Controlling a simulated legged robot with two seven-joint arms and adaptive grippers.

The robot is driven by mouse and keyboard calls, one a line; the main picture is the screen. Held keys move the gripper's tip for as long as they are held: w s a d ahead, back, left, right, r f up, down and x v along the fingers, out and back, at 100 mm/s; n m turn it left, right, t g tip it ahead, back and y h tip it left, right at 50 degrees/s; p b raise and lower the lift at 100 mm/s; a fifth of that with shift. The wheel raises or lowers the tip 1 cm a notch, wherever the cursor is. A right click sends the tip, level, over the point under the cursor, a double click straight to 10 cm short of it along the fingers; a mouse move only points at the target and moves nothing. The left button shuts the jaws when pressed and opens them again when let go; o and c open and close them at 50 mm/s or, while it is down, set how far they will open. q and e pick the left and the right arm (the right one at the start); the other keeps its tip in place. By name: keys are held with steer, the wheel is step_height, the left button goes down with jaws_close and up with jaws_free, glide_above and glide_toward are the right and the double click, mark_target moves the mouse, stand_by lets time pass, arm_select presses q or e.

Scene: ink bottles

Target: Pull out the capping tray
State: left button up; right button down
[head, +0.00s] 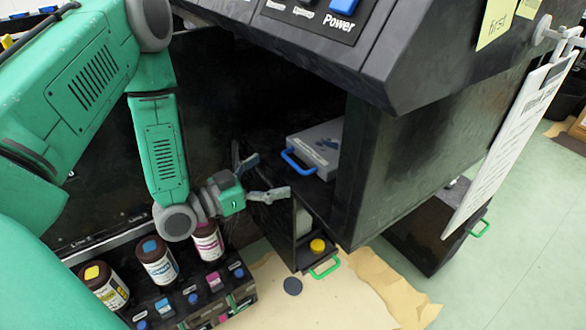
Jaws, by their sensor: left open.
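A flat grey tray (322,140) with a blue loop handle (299,162) sits inside the dark opening of the black machine. I take it for the capping tray; markings on its top are too small to read. Its handle faces left and its right end is hidden behind the machine's side panel. My left gripper (263,175) is open and empty, its two fingers spread. In the picture it is just left of and slightly below the blue handle, apart from it. My right gripper is not in view.
A small black unit with a yellow cap (317,246) and green handle (325,267) is below the tray. Ink bottles (157,260) stand at lower left on a black rack. A black disc (292,286) lies on a tan sheet (365,300). The machine's control panel overhangs above.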

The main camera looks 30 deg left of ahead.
mark_target(291, 165)
arm_select(q)
steer(key=x, duration=0.2)
steer(key=b+x, duration=0.1)
steer(key=x, duration=0.2)
steer(key=shift+s+d, duration=0.1)
steer(key=shift+d, duration=0.2)
steer(key=shift+w, duration=0.35)
steer(key=shift+w+a+f, duration=0.1)
steer(key=shift+w+a, duration=0.1)
steer(key=shift+w, duration=0.15)
steer(key=shift+d, duration=0.15)
steer(key=shift+c, duration=0.3)
steer(key=shift+d, duration=0.15)
steer(key=c, duration=1.3)
steer(key=shift+c, duration=0.6)
